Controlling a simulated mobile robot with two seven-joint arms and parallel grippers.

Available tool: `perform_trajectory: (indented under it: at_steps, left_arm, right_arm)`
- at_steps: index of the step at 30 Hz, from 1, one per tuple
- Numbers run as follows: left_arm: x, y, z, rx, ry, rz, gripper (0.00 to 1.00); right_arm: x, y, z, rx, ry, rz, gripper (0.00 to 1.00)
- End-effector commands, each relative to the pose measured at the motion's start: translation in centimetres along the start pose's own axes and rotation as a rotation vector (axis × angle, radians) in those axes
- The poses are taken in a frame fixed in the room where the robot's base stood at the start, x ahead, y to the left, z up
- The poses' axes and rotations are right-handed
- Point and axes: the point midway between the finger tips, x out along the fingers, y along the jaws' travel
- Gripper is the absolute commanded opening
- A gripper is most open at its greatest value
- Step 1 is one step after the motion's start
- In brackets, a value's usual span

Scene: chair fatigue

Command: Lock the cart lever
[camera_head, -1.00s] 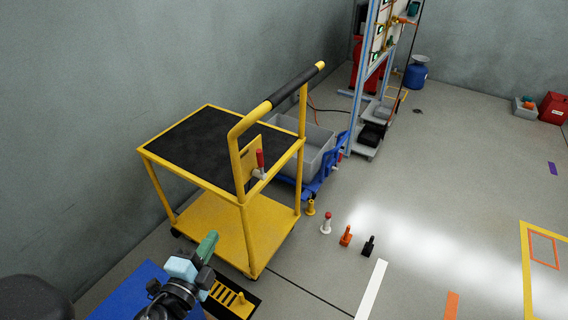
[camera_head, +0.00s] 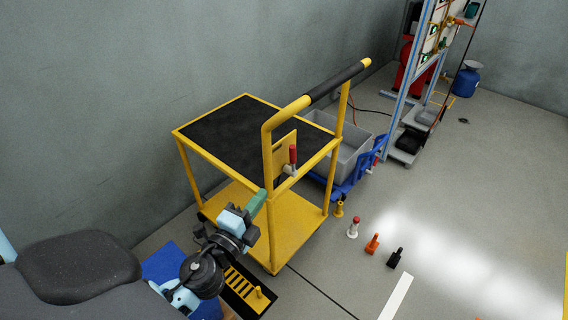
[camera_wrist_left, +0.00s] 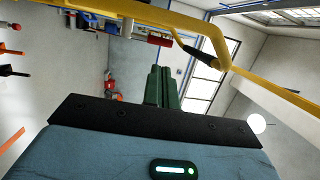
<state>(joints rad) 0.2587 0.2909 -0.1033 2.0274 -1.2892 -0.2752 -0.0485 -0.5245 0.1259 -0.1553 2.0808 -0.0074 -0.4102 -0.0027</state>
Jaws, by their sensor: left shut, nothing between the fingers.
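The yellow cart (camera_head: 300,212) with a black top stands left of centre in the head view. Its lever (camera_head: 293,155) has a red grip, points upward and is mounted on a yellow plate below the push handle (camera_head: 335,82). My left gripper (camera_head: 258,198) has green fingers, shut and empty, in front of the cart, below and left of the lever and apart from it. In the left wrist view the shut fingers (camera_wrist_left: 162,86) point toward the cart's yellow frame, and the red lever grip (camera_wrist_left: 139,38) shows above and left of them. My right gripper is not in view.
A grey bin (camera_head: 350,160) on a blue frame stands behind the cart. Several small coloured posts, including an orange one (camera_head: 372,244), stand on the floor to the right. A black and yellow mat (camera_head: 246,290) lies below my left arm. Open floor extends right.

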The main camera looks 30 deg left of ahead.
Motion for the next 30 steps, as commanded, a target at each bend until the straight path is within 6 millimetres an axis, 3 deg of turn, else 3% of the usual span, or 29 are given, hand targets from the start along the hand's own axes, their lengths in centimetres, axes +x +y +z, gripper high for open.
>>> perform_trajectory:
  at_steps: [9, 18, 30]
  left_arm:
    - [5.9, -0.4, 0.0, 0.001, 0.0, -0.004, 0.0]
    - [10.4, -0.2, 0.0, -0.001, -0.001, -0.001, 0.0]
    - [11.9, 0.0, 0.0, -0.001, 0.0, 0.001, 0.0]
  right_arm:
    - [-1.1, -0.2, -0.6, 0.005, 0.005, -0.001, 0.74]
    - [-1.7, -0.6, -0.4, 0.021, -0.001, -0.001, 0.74]
    - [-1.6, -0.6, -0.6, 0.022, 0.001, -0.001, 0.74]
